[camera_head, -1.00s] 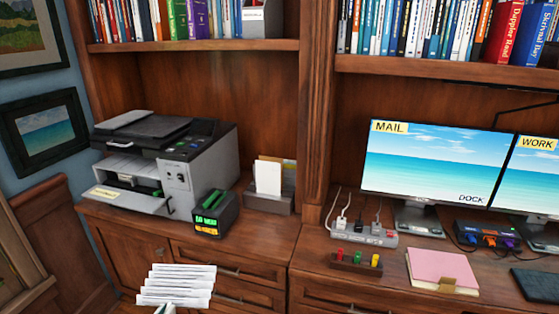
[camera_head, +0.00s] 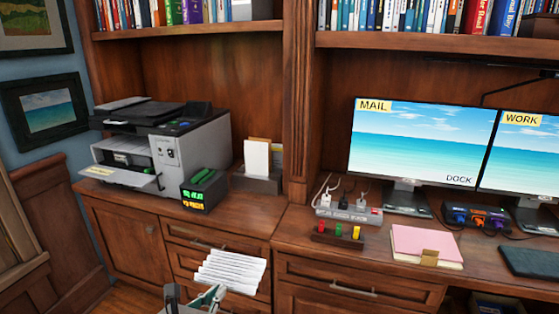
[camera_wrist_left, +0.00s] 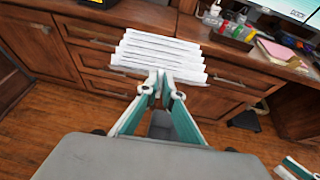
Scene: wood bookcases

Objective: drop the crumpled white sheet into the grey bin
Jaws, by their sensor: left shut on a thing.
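The crumpled white sheet (camera_head: 231,271), folded in several ridges, is in front of the drawers. It also shows in the left wrist view (camera_wrist_left: 160,55). My left gripper (camera_wrist_left: 161,82), with green and white fingers, is shut on its near edge; it shows at the bottom of the head view (camera_head: 213,298). Part of my right gripper (camera_wrist_left: 296,168) shows at the lower right of the left wrist view; its opening cannot be told. A small grey shape shows between my left fingers in the wrist view; I cannot tell whether it is the grey bin. No bin is clear in the head view.
The printer (camera_head: 158,146), a green-lit box (camera_head: 204,191) and a paper holder (camera_head: 257,180) stand on the left cabinet. A power strip (camera_head: 346,214), a pink folder (camera_head: 426,245) and monitors (camera_head: 420,143) are on the desk. A dark object (camera_wrist_left: 244,121) sits low under the desk.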

